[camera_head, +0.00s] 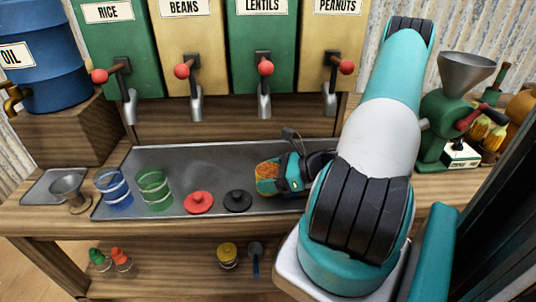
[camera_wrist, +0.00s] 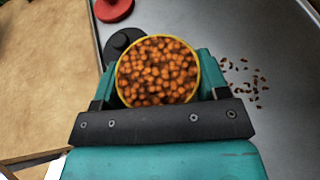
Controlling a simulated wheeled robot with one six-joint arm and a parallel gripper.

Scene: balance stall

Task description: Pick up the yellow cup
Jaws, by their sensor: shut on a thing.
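The yellow cup (camera_wrist: 158,70) sits between the two teal fingers of my gripper (camera_wrist: 157,78) in the wrist view. It is filled to near its yellow rim with small orange-brown pieces. In the head view my gripper (camera_head: 282,175) is over the right part of the metal tray (camera_head: 190,160), with the orange contents of the cup (camera_head: 267,178) showing at its fingers. My gripper is shut on the cup. The fingers hide most of the cup's sides, and I cannot tell whether its bottom touches the tray.
Several spilled pieces (camera_wrist: 245,80) lie on the tray beside the cup. A black lid (camera_head: 237,201) and a red lid (camera_head: 199,202) lie left of my gripper, then a green cup (camera_head: 155,188) and a blue cup (camera_head: 114,187). Dispensers with spouts (camera_head: 264,103) stand behind.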

